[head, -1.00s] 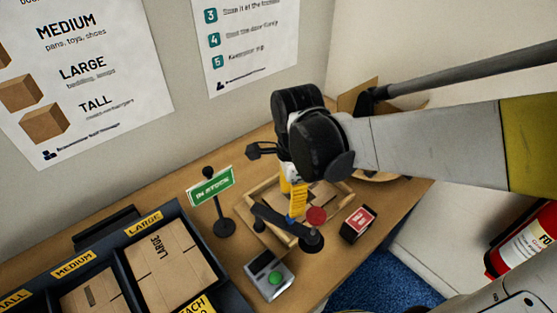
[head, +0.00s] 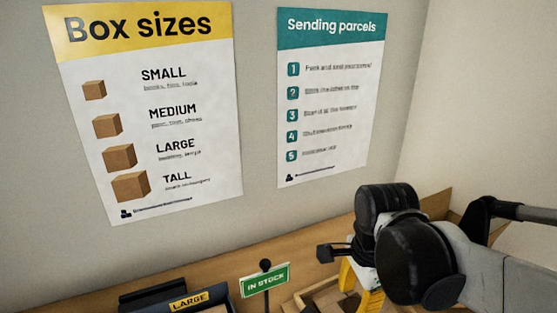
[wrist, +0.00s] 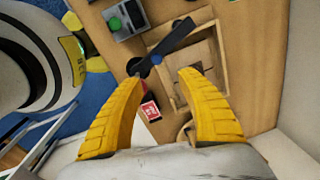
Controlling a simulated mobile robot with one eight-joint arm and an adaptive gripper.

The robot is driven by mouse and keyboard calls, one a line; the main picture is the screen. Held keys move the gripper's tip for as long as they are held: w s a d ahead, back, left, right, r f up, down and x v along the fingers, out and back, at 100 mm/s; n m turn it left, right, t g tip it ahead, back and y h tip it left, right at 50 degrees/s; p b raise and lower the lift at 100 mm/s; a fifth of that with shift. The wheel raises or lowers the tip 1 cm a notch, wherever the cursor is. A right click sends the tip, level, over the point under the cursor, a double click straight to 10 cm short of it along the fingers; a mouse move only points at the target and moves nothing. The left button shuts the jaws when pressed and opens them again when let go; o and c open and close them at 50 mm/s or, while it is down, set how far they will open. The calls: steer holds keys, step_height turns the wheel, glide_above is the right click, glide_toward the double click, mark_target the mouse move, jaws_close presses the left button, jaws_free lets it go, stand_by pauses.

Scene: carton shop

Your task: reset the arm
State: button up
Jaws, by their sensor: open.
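My gripper (wrist: 158,110) shows in the wrist view with its two yellow fingers spread wide and nothing between them. It points down over the wooden counter (wrist: 250,60), above a red-and-white box and a wooden tray. In the head view my arm reaches in from the right edge. Its black wrist joints hide most of the gripper there, and only part of a yellow finger shows below them.
The wooden tray (wrist: 168,82) holds flat cardboard, with a dark bar (wrist: 165,47) across it. A grey device with a green button (wrist: 128,20) and the red-and-white box (wrist: 150,110) are close by. An IN STOCK sign (head: 265,279) stands left of my arm. Posters (head: 150,110) hang behind.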

steer(key=s+r+n+t, duration=0.1)
steer(key=n+t, duration=0.1)
steer(key=n, duration=0.3)
steer(key=s+d+r+n+t, duration=0.1)
steer(key=n+t, duration=0.1)
steer(key=n, duration=0.3)
steer(key=s+d+r+n+t, duration=0.1)
steer(key=n+t, duration=0.1)
steer(key=n, duration=0.3)
steer(key=shift+d+n, duration=0.1)
steer(key=shift+n, duration=0.3)
stand_by(0.9)
